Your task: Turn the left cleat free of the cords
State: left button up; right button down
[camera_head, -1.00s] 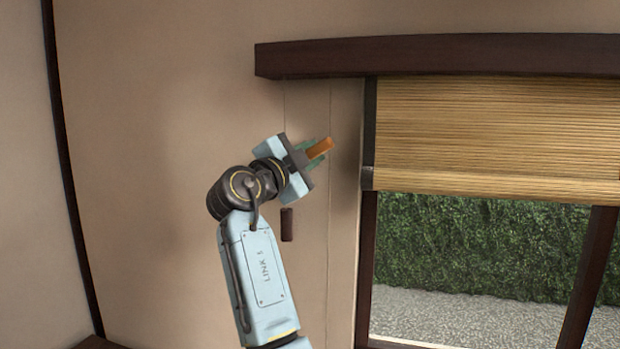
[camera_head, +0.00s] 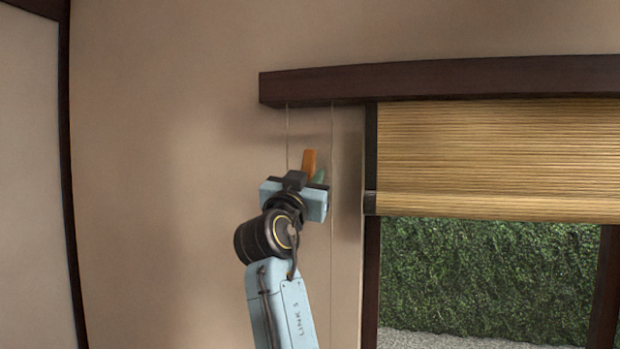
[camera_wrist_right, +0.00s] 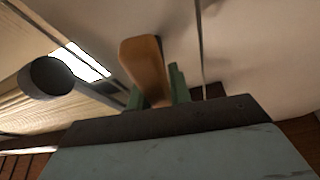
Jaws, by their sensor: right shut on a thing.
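An orange-brown wooden piece (camera_head: 309,161), which I take to be the left cleat, stands nearly upright between the fingers of my right gripper (camera_head: 313,176) in the head view. In the right wrist view the same piece (camera_wrist_right: 146,68) rises between the green fingers of the right gripper (camera_wrist_right: 158,98), which is shut on it. A thin left cord (camera_head: 287,135) and right cord (camera_head: 331,250) hang down the wall from the beam, on either side of the piece. I cannot tell whether a cord touches it. My left gripper is out of view.
A dark beam (camera_head: 440,80) runs above a partly lowered bamboo blind (camera_head: 490,150) at the right. A hedge (camera_head: 480,280) shows through the window below. A dark round end (camera_wrist_right: 48,78) is near the gripper in the wrist view. The wall left of my arm is clear.

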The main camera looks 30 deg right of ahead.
jog(key=shift+n+t+y, duration=0.3)
jog(key=shift+n+t, duration=0.2)
jog(key=shift+n, duration=0.4)
jog(key=shift+w+n, duration=0.1)
jog(key=shift+n, duration=0.3)
jog(key=c, duration=1.3)
grip_release()
jog(key=shift+a, duration=0.1)
jog(key=b+v, duration=0.3)
jog(key=v, duration=1)
jog(key=shift+s+f, duration=0.15)
jog(key=shift+s, duration=0.1)
